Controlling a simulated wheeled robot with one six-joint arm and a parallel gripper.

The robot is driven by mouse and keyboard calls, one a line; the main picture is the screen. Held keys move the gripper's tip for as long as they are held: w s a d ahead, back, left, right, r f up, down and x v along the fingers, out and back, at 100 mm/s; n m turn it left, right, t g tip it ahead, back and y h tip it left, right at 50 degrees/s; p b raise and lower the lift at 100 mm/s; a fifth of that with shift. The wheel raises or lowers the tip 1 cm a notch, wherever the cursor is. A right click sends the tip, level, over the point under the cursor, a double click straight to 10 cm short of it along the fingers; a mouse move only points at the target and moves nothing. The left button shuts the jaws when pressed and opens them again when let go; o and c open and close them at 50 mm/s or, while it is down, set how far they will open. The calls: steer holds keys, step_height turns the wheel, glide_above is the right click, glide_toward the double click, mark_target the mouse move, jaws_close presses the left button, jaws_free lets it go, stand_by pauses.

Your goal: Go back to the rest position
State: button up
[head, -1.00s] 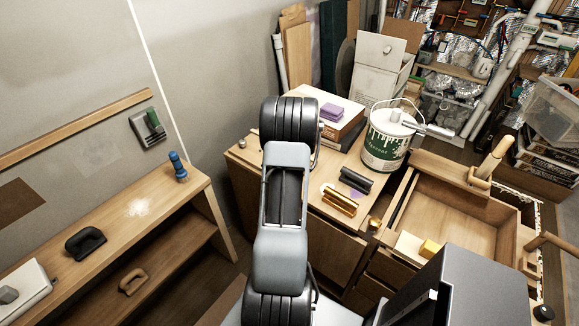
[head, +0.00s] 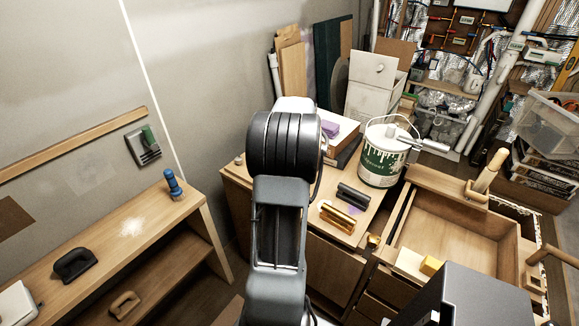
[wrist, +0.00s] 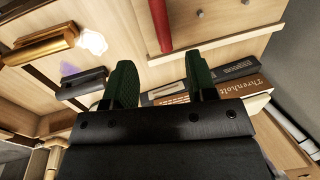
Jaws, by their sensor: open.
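My gripper shows in the wrist view (wrist: 155,85), with its two dark green fingers spread apart and nothing between them. In the head view my arm rises through the middle of the picture and hides the gripper itself. In the wrist view a gold handle (wrist: 40,46) and a black handle (wrist: 82,84) lie to the left of the fingers, apart from them. In the head view the gold handle (head: 337,218) and the black handle (head: 353,196) lie on the wooden cabinet top (head: 375,203).
A paint can (head: 380,160) stands on the cabinet at the back, beside an open drawer (head: 450,235). A wooden shelf (head: 95,250) at the left bears a blue-handled brush (head: 173,184) and a black handle (head: 75,263). A grey box (head: 475,300) stands at the lower right.

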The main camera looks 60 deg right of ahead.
steer(key=shift+s+r, duration=0.1)
steer(key=shift+r, duration=0.2)
stand_by(0.5)
steer(key=w+a+r+n+t, duration=0.1)
steer(key=a+n, duration=0.8)
steer(key=a, duration=1.3)
steer(key=w+a+r+n, duration=0.2)
steer(key=a+n, duration=0.8)
steer(key=a, duration=1.2)
steer(key=shift+w+r+n+t, duration=0.3)
steer(key=shift+r+t, duration=0.1)
steer(key=shift+r, duration=0.35)
steer(key=shift+c, duration=0.9)
steer(key=shift+d, duration=0.1)
